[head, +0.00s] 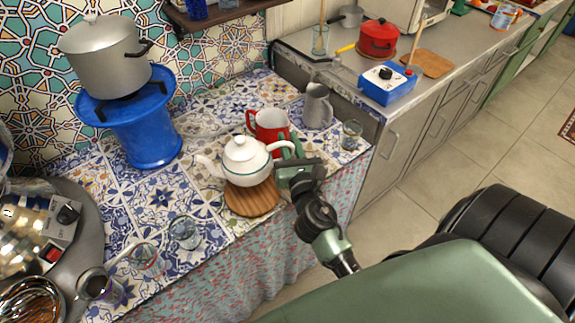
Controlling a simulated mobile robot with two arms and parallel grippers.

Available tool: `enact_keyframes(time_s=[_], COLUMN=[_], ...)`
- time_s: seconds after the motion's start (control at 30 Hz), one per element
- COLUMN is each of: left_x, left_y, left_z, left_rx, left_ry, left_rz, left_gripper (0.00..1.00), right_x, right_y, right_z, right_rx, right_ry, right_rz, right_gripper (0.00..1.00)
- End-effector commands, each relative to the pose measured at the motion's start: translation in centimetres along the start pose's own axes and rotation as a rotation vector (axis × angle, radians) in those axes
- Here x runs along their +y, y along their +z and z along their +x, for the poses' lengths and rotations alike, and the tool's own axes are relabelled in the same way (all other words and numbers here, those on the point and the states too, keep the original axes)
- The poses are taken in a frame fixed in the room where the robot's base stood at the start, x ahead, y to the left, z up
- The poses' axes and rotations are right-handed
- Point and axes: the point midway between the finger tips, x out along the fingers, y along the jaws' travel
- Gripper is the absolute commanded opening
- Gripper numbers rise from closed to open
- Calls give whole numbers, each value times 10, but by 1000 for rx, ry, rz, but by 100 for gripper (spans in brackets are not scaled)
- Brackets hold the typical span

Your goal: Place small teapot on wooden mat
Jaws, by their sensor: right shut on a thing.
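The small teapot (244,160) is white with a lid and a dark trim line. Its spout points left and its handle points right. It appears upright, over or on the round wooden mat (250,200); I cannot tell whether its base touches the mat. The mat lies on the tiled counter near its front edge. My right gripper (290,160) comes from the lower right and is shut on the teapot's handle. My left gripper is not in view.
A grey pitcher (318,107) and a glass (350,136) stand to the right. A blue stand (145,130) with a large pot (105,58) is at left. Glasses (185,233) sit at front left.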

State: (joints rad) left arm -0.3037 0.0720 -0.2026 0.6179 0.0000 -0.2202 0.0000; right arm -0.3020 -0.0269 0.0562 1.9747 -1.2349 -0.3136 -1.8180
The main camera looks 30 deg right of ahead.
Motion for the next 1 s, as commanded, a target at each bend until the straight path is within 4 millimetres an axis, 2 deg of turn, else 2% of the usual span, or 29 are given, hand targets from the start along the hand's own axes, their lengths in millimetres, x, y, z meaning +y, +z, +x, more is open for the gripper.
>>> enact_keyframes(time_s=[0.03,0.1,0.37,0.6,0.97,1.0], left_x=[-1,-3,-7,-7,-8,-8], left_y=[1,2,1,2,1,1], left_z=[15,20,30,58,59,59], left_rx=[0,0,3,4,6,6], left_ry=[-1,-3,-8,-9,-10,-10], left_rz=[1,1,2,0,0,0], left_gripper=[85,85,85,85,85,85], right_x=[-2,-2,-4,-8,-8,-9], right_y=[-16,-25,-38,-72,-74,-76], right_z=[1,0,1,1,1,1], right_rx=[-3,-2,-5,-4,-4,-1], right_ry=[-1,0,1,0,1,1], right_rz=[5,6,5,5,3,0], right_gripper=[0,0,0,0,0,22])
